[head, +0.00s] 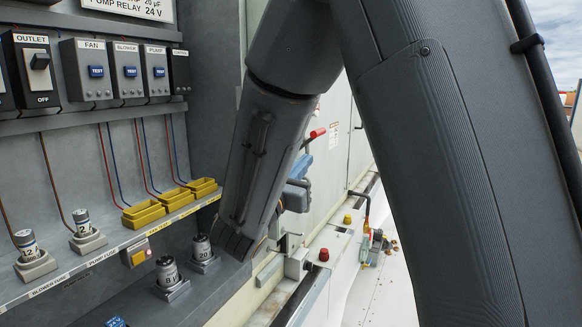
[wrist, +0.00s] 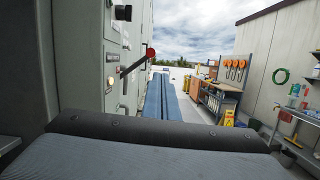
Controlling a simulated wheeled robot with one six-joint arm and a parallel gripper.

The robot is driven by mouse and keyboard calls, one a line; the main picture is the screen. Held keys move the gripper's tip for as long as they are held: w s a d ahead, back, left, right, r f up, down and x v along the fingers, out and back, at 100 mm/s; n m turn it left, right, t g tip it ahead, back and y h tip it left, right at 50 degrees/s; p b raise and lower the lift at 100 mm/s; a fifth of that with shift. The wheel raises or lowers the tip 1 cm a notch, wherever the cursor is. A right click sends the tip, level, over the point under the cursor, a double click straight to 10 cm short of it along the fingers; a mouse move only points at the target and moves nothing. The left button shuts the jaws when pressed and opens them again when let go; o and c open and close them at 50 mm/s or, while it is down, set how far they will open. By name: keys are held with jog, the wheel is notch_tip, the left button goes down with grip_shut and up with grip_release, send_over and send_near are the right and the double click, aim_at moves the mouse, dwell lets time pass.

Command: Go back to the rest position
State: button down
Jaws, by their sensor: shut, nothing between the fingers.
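My gripper (wrist: 161,77) shows in the wrist view as two long blue fingers lying side by side, shut with nothing between them. It points along the side of the grey cabinet, out over the roof. In the head view, blue parts that look like my gripper (head: 298,186) show past my forearm, which hides much of them. My arm crosses the middle and right of the head view, in front of the cabinet's open panel.
The grey cabinet (wrist: 82,62) stands close on the left, with a red-knobbed lever (wrist: 150,53) jutting out. Capacitors (head: 167,270), yellow bins (head: 144,213) and a switch row line the panel. A workbench (wrist: 219,100) and yellow sign (wrist: 229,117) stand right.

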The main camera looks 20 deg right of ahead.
jog(key=shift+d, duration=0.1)
jog(key=s+d+f+m+g+y, duration=0.2)
jog(key=s+d+f+m+g, duration=0.4)
jog(key=s+f, duration=0.25)
jog(key=s+d+f+m+g+y, duration=0.1)
jog(key=s+d+f+m+g, duration=0.4)
jog(key=s+f+g, duration=0.4)
jog(key=s+a+f+m+y+b, duration=0.1)
jog(key=s+a+f+m+y, duration=0.65)
jog(key=a+f+m, duration=0.2)
jog(key=w+a+m+y, duration=0.1)
jog(key=m, duration=0.1)
jog(key=w+a+m+t+y, duration=0.1)
jog(key=m, duration=0.1)
jog(key=w+a+m+y, duration=0.1)
jog(key=m+y, duration=0.1)
jog(key=shift+w+a+f+b, duration=0.3)
jog(key=shift+b, duration=0.05)
